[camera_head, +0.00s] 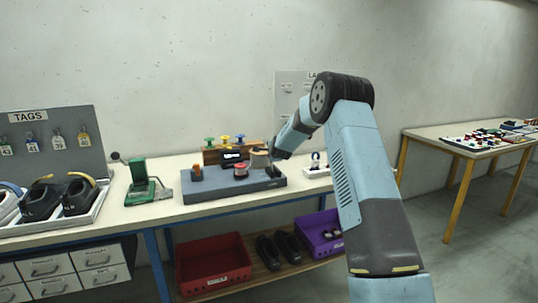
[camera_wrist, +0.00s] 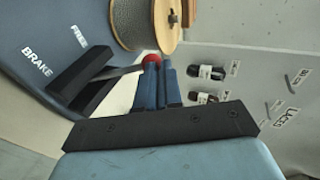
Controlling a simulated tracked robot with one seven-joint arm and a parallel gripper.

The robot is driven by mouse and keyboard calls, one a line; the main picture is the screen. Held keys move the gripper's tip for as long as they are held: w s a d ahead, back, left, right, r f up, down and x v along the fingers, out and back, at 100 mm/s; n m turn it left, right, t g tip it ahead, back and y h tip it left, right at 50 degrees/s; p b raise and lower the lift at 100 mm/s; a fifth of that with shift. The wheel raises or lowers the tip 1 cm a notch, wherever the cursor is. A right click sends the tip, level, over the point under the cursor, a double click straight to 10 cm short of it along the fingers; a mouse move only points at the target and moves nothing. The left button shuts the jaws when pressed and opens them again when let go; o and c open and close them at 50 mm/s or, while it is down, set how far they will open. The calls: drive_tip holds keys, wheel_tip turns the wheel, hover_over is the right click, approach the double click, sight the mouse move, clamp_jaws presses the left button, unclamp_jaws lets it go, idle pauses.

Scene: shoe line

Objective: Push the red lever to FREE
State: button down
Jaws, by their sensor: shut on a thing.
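The red lever's knob (camera_wrist: 150,60) is at my fingertips in the wrist view. Its grey arm runs left to a black slotted bracket (camera_wrist: 84,78). White words FREE (camera_wrist: 78,35) and BRAKE (camera_wrist: 37,65) are on the blue-grey base (camera_wrist: 25,22) beside the bracket. I cannot tell exactly which word the lever stands at. My gripper (camera_wrist: 157,68) is shut on the lever's knob, which the fingers partly cover. A wooden-flanged spool of grey cord (camera_wrist: 130,22) is just beyond the fingers. In the head view, my gripper (camera_head: 276,170) is at the right end of the base (camera_head: 225,192).
A red spool (camera_head: 241,172) and an orange-topped piece (camera_head: 197,173) stand on the base. A green device (camera_head: 142,183) is to its left, and a white tray of shoes (camera_head: 95,212) further left. A small white holder (camera_head: 317,172) stands right of the base.

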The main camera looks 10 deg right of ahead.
drive_tip(key=shift+d+r, duration=0.15)
drive_tip(key=w+r+v, duration=0.1)
drive_tip(key=r+v, duration=0.1)
drive_tip(key=v, duration=1.1)
drive_tip(key=shift+a+r, duration=0.25)
drive_tip(key=shift+r, duration=0.15)
drive_tip(key=shift+s, duration=0.1)
drive_tip(key=s+a+r+n+g, duration=0.2)
drive_tip(key=s+r+n, duration=0.35)
drive_tip(key=s, duration=0.75)
drive_tip(key=s+a+r+n+g, duration=0.15)
drive_tip(key=s+r+n, duration=0.4)
drive_tip(key=s, duration=0.85)
drive_tip(key=s+d+f+n+g, duration=0.1)
drive_tip(key=s+n+g, duration=0.1)
drive_tip(key=s, duration=1.4)
drive_tip(key=s+d+f+n+g, duration=0.1)
drive_tip(key=s+n, duration=0.3)
drive_tip(key=s, duration=1.2)
drive_tip(key=shift+s+d+g, duration=0.35)
drive_tip(key=shift+s+g, duration=0.05)
drive_tip(key=shift+g, duration=0.05)
